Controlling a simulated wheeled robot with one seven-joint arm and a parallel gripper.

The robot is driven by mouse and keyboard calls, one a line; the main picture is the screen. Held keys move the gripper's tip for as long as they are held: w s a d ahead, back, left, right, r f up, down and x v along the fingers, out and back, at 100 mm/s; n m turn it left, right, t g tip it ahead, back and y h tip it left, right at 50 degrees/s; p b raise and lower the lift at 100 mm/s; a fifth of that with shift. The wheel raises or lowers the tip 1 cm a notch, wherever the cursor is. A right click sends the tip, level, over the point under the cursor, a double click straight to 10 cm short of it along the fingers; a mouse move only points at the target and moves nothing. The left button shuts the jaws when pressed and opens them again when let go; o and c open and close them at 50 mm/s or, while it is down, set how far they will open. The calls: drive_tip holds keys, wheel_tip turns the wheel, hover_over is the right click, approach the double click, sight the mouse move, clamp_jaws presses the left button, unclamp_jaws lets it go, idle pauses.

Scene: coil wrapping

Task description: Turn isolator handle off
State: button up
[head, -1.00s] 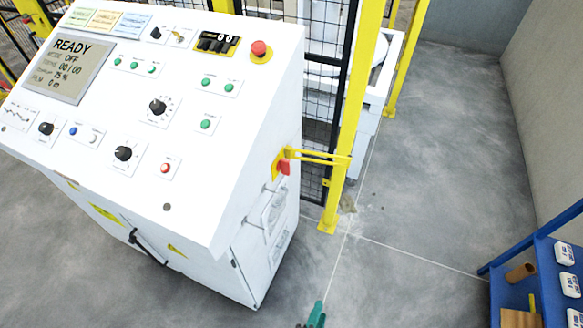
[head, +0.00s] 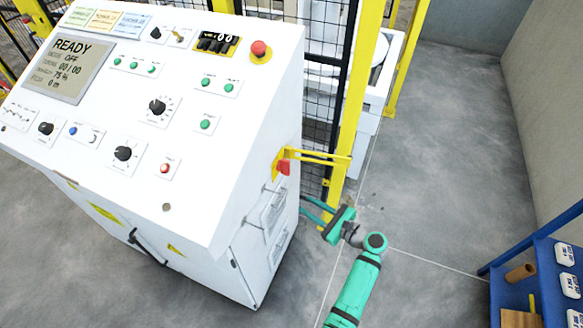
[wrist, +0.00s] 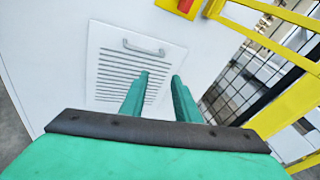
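The isolator handle (head: 283,167) is red on a yellow plate, on the right side of the white control cabinet (head: 230,215). In the wrist view the red handle (wrist: 185,5) is cut off at the top edge. My gripper (head: 303,204) is beside that cabinet side, below and to the right of the handle, and apart from it. In the wrist view my gripper (wrist: 160,78) has its two green fingers spread with nothing between them. They point at the cabinet side with a louvred vent (wrist: 130,70).
A yellow bracket (head: 318,156) runs from beside the handle to the yellow fence post (head: 345,130). Black mesh fencing (head: 322,90) stands behind. A blue shelf (head: 535,250) with boxes is at the right. Floor between is clear.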

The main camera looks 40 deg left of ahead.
sight(289, 167)
drive_tip(key=w+d+r+n+g+y, duration=0.1)
drive_tip(key=w+r+g, duration=0.15)
drive_tip(key=r, duration=0.45)
drive_tip(key=w+r+g+y, duration=0.1)
drive_tip(key=r+g, duration=0.2)
drive_tip(key=r, duration=0.3)
drive_tip(key=x, duration=1)
drive_tip(key=shift+a, duration=0.2)
drive_tip(key=shift+c, duration=0.2)
clamp_jaws()
